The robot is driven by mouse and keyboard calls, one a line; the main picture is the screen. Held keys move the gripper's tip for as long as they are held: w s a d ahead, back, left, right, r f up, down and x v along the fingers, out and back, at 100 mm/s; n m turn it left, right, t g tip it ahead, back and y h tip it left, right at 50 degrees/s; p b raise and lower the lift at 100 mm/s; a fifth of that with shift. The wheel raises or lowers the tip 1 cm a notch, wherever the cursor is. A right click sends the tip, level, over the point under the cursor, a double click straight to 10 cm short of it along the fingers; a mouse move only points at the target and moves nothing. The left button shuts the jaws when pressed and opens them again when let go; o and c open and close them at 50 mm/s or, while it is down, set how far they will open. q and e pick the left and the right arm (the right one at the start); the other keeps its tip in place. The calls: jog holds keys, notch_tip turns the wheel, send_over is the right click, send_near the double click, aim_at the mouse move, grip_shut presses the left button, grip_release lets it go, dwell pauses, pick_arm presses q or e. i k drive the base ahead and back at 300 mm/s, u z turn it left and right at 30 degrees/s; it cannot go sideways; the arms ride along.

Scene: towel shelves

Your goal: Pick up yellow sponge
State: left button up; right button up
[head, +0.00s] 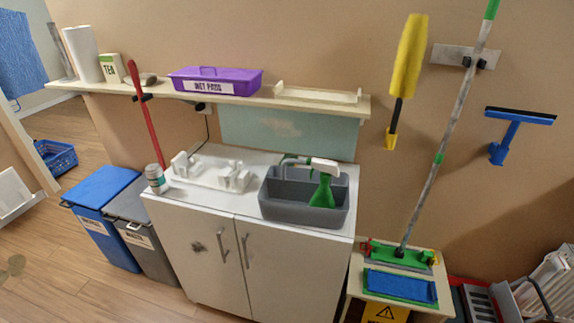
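I cannot make out a yellow sponge in the head view. A yellow duster (408,58) with a long fluffy head hangs upright on the wall at the right. A grey caddy (303,211) stands on the white cabinet's top (258,163) and holds a green and white spray bottle (322,190); its inside is partly hidden. A purple box (225,76) labelled "WET PADS" sits on the wall shelf (150,91); its contents are hidden. Neither of my grippers is in view.
A white holder (212,174) and a small jar (155,179) stand left of the caddy. A blue bin (100,200) and a grey bin (142,225) stand left of the cabinet. A mop (440,160) leans at the right. The floor at lower left is mostly clear.

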aim_at(286, 155)
jog(key=u, duration=0.8)
jog(key=i, duration=1.35)
jog(key=z, duration=1.3)
